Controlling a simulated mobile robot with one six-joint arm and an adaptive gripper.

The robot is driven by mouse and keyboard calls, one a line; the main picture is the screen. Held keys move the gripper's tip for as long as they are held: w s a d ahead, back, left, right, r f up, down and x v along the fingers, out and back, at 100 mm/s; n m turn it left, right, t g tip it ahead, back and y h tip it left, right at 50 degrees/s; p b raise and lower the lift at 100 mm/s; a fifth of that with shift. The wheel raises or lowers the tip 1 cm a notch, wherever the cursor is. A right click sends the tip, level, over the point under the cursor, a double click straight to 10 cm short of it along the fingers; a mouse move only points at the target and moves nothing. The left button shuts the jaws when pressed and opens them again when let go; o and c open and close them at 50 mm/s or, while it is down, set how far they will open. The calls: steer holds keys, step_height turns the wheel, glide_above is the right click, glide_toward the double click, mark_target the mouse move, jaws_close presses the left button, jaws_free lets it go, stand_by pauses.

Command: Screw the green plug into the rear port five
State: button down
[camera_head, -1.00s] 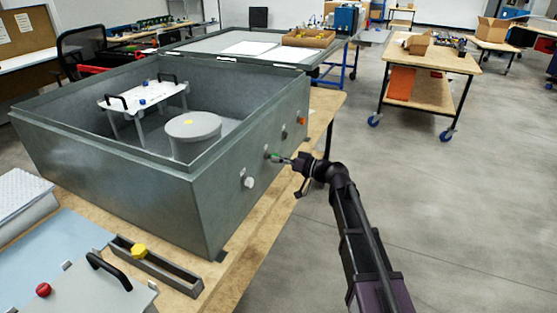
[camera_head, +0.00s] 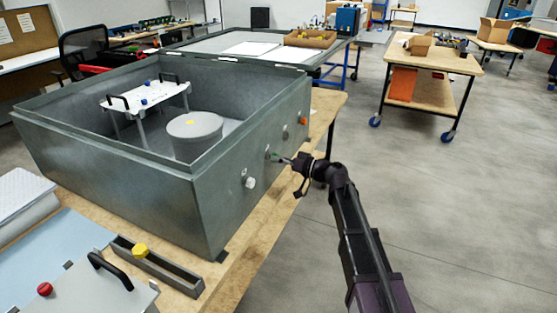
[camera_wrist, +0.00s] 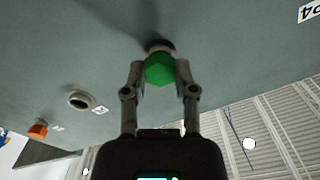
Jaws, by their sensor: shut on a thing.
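The green plug (camera_wrist: 160,70) is between the two fingers of my gripper (camera_wrist: 160,84) in the wrist view, and the fingers are shut on it. Its far end meets a dark round port (camera_wrist: 158,46) in the grey wall; how deep it sits is hidden by the plug. In the head view my gripper (camera_head: 293,161) reaches the outer side wall of the big open metal box (camera_head: 220,203), with the small green plug (camera_head: 276,156) at the wall. A label on the wall (camera_wrist: 308,12) reads P4; the held plug's own port label is not readable.
An empty port (camera_wrist: 82,100) and an orange plug (camera_wrist: 38,129) are farther along the wall. A white plug (camera_head: 250,183) is on the near side. The box holds a grey cylinder (camera_head: 195,130) and a white raised plate (camera_head: 145,98).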

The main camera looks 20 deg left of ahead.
steer(key=shift+a, duration=0.1)
steer(key=c, duration=0.9)
jaws_free()
steer(key=shift+c, duration=0.2)
jaws_close()
steer(key=m, duration=2.4)
